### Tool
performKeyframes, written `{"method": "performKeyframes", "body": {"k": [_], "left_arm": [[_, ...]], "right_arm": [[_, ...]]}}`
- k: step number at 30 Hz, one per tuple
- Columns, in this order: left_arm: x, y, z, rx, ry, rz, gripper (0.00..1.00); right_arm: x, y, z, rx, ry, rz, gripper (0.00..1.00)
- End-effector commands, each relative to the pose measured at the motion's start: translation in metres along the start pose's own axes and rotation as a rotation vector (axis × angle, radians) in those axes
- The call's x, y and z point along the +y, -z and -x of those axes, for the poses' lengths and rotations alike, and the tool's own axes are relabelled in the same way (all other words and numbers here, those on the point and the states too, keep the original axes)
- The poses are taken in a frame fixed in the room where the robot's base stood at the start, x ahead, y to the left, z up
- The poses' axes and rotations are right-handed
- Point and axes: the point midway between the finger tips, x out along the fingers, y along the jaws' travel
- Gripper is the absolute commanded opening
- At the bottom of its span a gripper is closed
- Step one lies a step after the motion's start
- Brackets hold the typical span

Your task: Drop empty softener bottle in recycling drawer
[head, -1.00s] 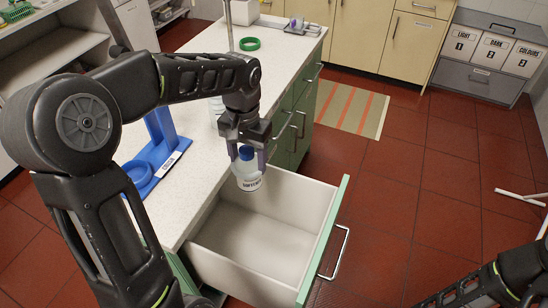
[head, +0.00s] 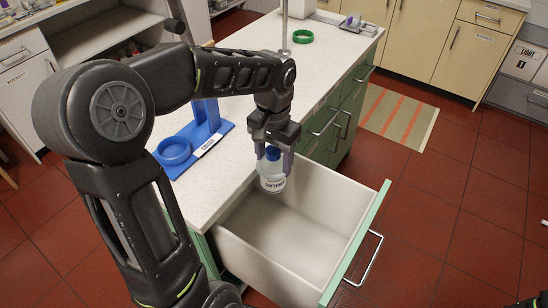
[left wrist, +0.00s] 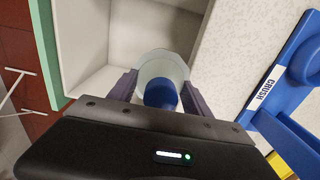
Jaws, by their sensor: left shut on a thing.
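The softener bottle (head: 272,179) is whitish and translucent with a blue cap and a printed label. My left gripper (head: 273,158) is shut on it near the cap and holds it upright over the back part of the open drawer. In the left wrist view the bottle (left wrist: 163,67) shows from above between the fingers, with the pale drawer beneath it. The drawer (head: 300,245) is pulled out from the green cabinet, with a white inside and a green front with a metal handle. It looks empty where I can see. My right gripper is not in view.
A blue stand labelled CRUSH (head: 207,141) sits on the white speckled counter (head: 240,110), left of the bottle. A green ring (head: 303,36) lies farther back. A striped mat (head: 398,114) lies on the red tiled floor, which is open to the right.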

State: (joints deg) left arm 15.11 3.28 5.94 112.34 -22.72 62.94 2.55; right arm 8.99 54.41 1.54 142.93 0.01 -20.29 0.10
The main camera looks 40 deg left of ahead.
Motion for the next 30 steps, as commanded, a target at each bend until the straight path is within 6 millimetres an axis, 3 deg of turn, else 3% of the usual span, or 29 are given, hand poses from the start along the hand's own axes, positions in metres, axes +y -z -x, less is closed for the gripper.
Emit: {"method": "performKeyframes", "body": {"k": [1, 7, 20, 21, 30], "left_arm": [[0.000, 0.000, -0.012, -0.001, 0.000, 0.000, 0.00], [0.000, 0.000, -0.031, -0.002, 0.000, -0.001, 0.00], [0.000, 0.000, -0.036, -0.001, 0.000, 0.000, 0.00], [0.000, 0.000, -0.036, -0.001, 0.000, 0.000, 0.61], [0.000, 0.000, -0.036, 0.000, 0.000, 0.000, 0.83]], "right_arm": [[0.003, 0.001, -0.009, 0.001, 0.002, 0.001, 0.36], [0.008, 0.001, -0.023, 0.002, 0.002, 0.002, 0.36], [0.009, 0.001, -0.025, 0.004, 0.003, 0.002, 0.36], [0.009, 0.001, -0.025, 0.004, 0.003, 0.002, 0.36], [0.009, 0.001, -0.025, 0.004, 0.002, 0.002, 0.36]]}}
